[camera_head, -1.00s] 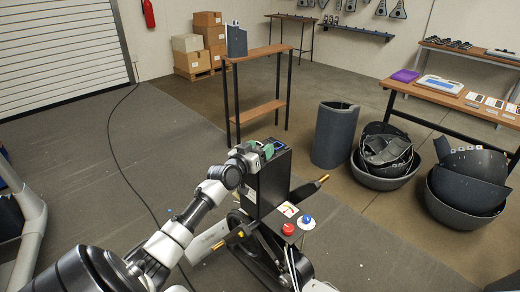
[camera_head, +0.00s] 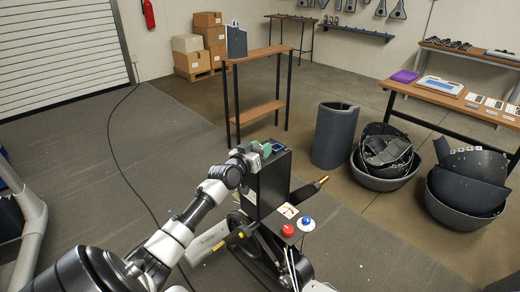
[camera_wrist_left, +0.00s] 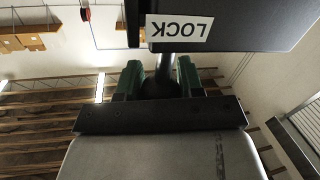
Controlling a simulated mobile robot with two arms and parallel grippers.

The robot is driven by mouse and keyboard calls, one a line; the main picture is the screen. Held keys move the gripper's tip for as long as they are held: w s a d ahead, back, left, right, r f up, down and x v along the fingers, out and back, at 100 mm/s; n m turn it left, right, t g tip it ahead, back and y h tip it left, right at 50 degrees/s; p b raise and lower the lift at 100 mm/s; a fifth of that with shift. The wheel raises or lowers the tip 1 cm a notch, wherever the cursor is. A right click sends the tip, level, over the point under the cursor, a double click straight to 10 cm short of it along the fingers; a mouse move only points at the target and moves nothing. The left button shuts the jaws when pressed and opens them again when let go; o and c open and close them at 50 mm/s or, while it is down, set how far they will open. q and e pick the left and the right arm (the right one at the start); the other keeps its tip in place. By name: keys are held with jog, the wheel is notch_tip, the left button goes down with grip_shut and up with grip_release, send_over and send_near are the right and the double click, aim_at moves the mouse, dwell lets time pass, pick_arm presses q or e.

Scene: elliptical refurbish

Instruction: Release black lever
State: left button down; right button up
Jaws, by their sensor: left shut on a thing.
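My left gripper (camera_head: 265,150) is beside the top of a tall black machine column (camera_head: 270,185). In the left wrist view its two green fingers (camera_wrist_left: 160,82) are shut around the dark knob of the black lever (camera_wrist_left: 164,62). The lever's short shaft runs from the knob to a black housing (camera_wrist_left: 255,30) with a white LOCK label (camera_wrist_left: 180,28) that appears upside down. In the head view the gripper mostly hides the lever. My right gripper is not in view.
The machine has a red button (camera_head: 288,230), a blue-topped button (camera_head: 306,221) and a brass-tipped rod (camera_head: 322,181). A brown shelf table (camera_head: 262,54) stands behind it. Dark curved shells (camera_head: 335,135) stand to the right. A black cable (camera_head: 122,170) crosses the floor at left.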

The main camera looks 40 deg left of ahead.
pick_arm(q)
notch_tip(320, 180, up, 3)
jog(key=shift+f+p, duration=0.15)
jog(key=shift+p, duration=0.5)
jog(key=shift+f, duration=0.1)
jog(key=c, duration=0.7)
grip_release()
jog(key=shift+s+f, duration=0.15)
jog(key=shift+s, duration=0.2)
jog(key=s, duration=0.6)
jog(key=s+d, duration=0.1)
jog(key=s, duration=0.3)
jog(key=shift+d+b, duration=0.1)
jog(key=shift+b, duration=0.3)
